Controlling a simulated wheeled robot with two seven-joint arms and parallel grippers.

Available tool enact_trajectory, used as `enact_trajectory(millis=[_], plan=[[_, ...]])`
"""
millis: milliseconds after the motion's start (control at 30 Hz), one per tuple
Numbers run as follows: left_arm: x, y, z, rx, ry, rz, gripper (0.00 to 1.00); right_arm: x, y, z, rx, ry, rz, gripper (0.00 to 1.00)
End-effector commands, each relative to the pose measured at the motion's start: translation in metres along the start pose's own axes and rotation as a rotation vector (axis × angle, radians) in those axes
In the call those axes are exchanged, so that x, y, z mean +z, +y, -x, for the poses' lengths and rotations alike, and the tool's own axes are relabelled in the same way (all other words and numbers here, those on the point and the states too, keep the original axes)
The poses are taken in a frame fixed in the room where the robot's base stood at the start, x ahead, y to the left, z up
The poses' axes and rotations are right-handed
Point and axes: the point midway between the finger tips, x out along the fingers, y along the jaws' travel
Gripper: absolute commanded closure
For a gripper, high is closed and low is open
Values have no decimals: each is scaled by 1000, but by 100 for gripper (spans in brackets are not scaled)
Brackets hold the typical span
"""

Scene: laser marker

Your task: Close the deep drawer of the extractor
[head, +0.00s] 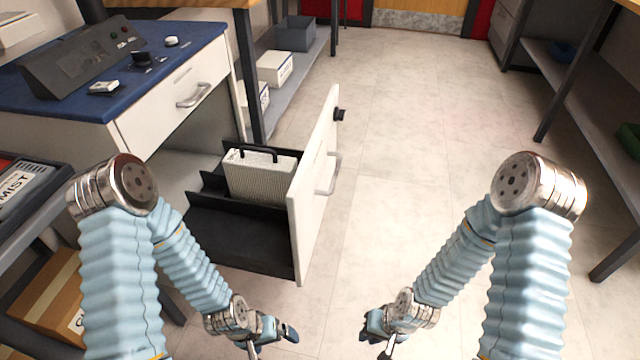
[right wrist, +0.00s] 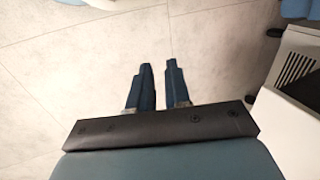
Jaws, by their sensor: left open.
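The deep drawer (head: 240,248) of the extractor cabinet is pulled far out to the right in the head view. Its white front panel (head: 307,215) stands upright, with a grey handle (head: 331,174) on the outer face and a dark knob near the top. Inside the dark drawer sits a pale ribbed filter box (head: 259,178) with a black handle. My left gripper (head: 272,343) is open and empty, below and in front of the drawer's near corner, apart from it. My right gripper (head: 376,343) is right of the drawer front, apart from it; the right wrist view shows its fingers (right wrist: 158,66) parted and empty above the floor.
The cabinet's blue top (head: 60,75) carries a dark control console (head: 85,62). A shallower drawer (head: 178,100) above is shut. Clear floor (head: 420,130) lies right of the deep drawer. A cardboard box (head: 52,300) is at lower left; a shelf bench (head: 590,110) stands at right.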

Motion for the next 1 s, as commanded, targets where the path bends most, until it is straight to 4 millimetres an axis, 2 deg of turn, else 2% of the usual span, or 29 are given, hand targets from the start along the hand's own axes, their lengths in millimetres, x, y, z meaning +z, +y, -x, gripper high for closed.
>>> enact_trajectory(millis=[33, 67, 100, 167, 200, 267, 300, 400, 500, 533, 600, 700, 833, 1000], plan=[[0, -2, -3, -1, 1, 1, 0, -21, -1, 9, 4, 17, -20, 91], [0, -2, -4, -1, 1, 1, 0, -34, -2, 18, 4, 19, -39, 96], [-1, -4, -6, -2, 2, 2, 0, -54, -7, 33, -5, 21, -70, 100], [-1, -6, -9, -3, 4, 3, 0, -87, -20, 66, -46, 26, -122, 100], [-2, -8, -11, -4, 5, 4, 0, -106, -34, 94, -95, 27, -151, 100], [-2, -10, -14, -6, 7, 6, 0, -130, -60, 142, -193, 28, -179, 100], [-3, -11, -16, -7, 8, 6, 0, -142, -80, 178, -270, 30, -183, 100], [-4, -14, -19, -9, 10, 8, 0, -153, -125, 265, -462, 30, -148, 100], [-4, -15, -21, -10, 12, 9, 0, -148, -154, 330, -601, 30, -91, 100], [-4, -15, -21, -10, 12, 10, 0, -146, -160, 344, -630, 30, -74, 100], [-4, -16, -21, -11, 12, 10, 0, -141, -169, 365, -676, 28, -46, 100], [-4, -16, -21, -11, 13, 10, 0, -138, -176, 374, -702, 23, -30, 100], [-4, -16, -22, -11, 13, 11, 0, -138, -186, 362, -703, 19, -30, 100], [-5, -18, -23, -12, 14, 11, 0, -138, -208, 335, -701, 16, -31, 100]])
